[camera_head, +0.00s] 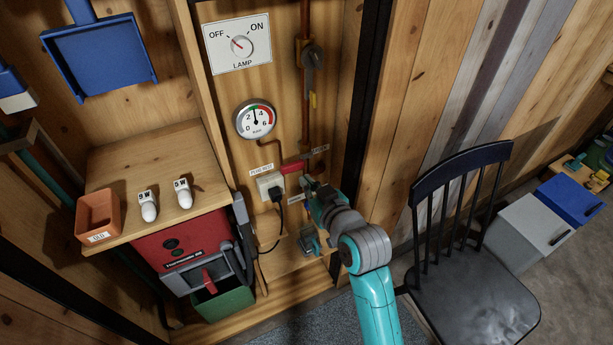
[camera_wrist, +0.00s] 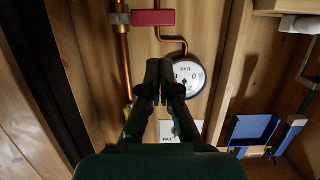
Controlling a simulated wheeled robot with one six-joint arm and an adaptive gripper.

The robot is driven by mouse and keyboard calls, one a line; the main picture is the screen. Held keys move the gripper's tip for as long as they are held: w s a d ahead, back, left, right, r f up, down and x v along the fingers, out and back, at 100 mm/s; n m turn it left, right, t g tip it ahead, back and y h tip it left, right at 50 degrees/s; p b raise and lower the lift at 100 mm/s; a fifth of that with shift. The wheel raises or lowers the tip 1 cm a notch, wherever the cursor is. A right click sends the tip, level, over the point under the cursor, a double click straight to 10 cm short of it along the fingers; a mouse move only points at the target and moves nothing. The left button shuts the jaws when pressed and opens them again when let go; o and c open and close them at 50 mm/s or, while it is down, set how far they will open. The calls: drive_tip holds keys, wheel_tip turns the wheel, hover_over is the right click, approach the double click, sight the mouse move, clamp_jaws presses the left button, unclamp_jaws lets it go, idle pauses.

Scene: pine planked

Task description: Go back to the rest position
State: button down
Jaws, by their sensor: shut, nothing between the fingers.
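My gripper (camera_head: 308,183) is at the end of my teal and grey arm, low in front of the planked wall panel, close to the red valve handle (camera_head: 292,167). In the wrist view my gripper (camera_wrist: 158,66) shows two dark fingers held together, with nothing between them. The wrist view looks at the wall panel, with the round gauge (camera_wrist: 188,76) just right of the fingertips and the red handle (camera_wrist: 153,18) above them. I cannot tell from the head view whether the fingertips touch anything.
The pressure gauge (camera_head: 255,119), lamp switch plate (camera_head: 237,43) and socket with black plug (camera_head: 271,187) are on the panel. Left, a wooden shelf (camera_head: 123,167) holds two white bulbs and an orange bin (camera_head: 98,216) above a red machine (camera_head: 181,243). A black chair (camera_head: 474,290) stands right of my arm.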

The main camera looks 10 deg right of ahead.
drive_tip(key=s+d+f+m+h, duration=0.1)
drive_tip(key=s+d+f, duration=0.1)
drive_tip(key=s+f, duration=0.35)
drive_tip(key=s+d+f+m+h, duration=0.1)
drive_tip(key=s+d+f, duration=0.2)
drive_tip(key=s, duration=0.6)
drive_tip(key=s+d+f+m+h, duration=0.1)
drive_tip(key=s+d+f, duration=0.1)
drive_tip(key=s+f, duration=0.45)
drive_tip(key=s+d+r, duration=0.1)
drive_tip(key=s+r, duration=0.1)
drive_tip(key=s, duration=0.6)
drive_tip(key=s+d+r+h, duration=0.1)
drive_tip(key=s+r, duration=0.1)
drive_tip(key=s, duration=0.7)
drive_tip(key=s+d+r+m, duration=0.1)
drive_tip(key=s+r, duration=0.1)
drive_tip(key=s, duration=0.6)
drive_tip(key=shift+s+d+r+h, duration=0.2)
drive_tip(key=shift+d+r+h, duration=0.05)
drive_tip(key=shift+r+h, duration=0.1)
drive_tip(key=shift+a, duration=0.1)
